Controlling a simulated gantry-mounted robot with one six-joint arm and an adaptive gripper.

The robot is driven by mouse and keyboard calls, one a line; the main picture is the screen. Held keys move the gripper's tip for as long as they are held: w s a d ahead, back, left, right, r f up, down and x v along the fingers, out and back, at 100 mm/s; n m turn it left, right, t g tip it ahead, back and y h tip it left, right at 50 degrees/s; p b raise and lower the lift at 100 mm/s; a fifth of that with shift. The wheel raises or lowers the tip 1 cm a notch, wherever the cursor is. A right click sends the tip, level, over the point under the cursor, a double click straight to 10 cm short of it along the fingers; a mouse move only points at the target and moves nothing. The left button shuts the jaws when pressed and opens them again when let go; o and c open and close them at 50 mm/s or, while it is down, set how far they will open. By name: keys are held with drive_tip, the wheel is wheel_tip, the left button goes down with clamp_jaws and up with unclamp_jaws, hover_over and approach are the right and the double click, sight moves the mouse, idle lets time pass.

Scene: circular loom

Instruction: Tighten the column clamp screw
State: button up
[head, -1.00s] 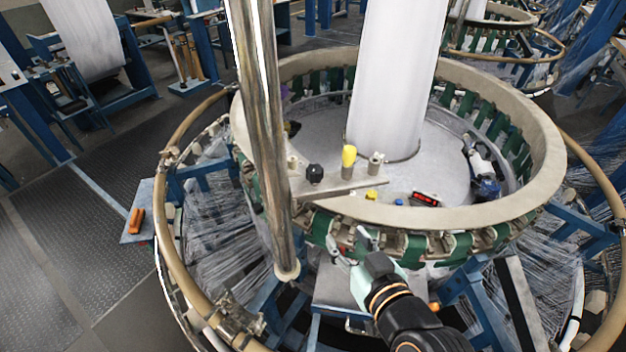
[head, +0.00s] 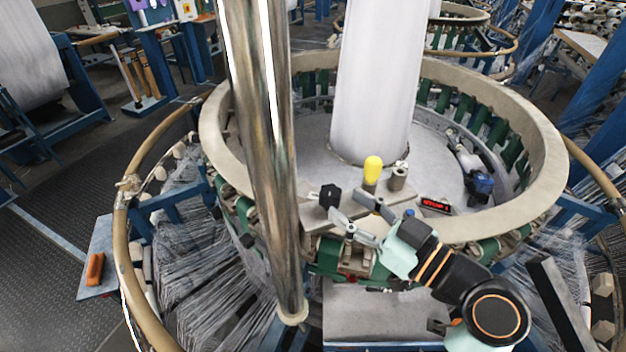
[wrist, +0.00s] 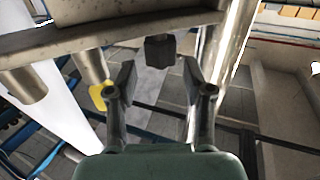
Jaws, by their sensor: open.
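The column clamp screw has a black knob (head: 329,196) on the clamp plate beside the shiny metal column (head: 272,150). My gripper (head: 347,205) comes from the right with both fingers spread, close to the knob. In the wrist view the knob (wrist: 160,50) sits between and just beyond the open fingertips (wrist: 158,72). The plate (wrist: 120,35) and the column (wrist: 228,50) are close by. I see no clear contact between the fingers and the knob.
A yellow knob (head: 373,169) and a metal post (head: 398,177) stand on the plate just right of the black knob. The pale loom ring (head: 545,150) curves around a white fabric roll (head: 378,80). An orange-handled tool (head: 95,268) lies on a side shelf at left.

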sight(322, 188)
drive_tip(key=x, duration=0.7)
drive_tip(key=shift+p, duration=0.3)
drive_tip(key=c, duration=1)
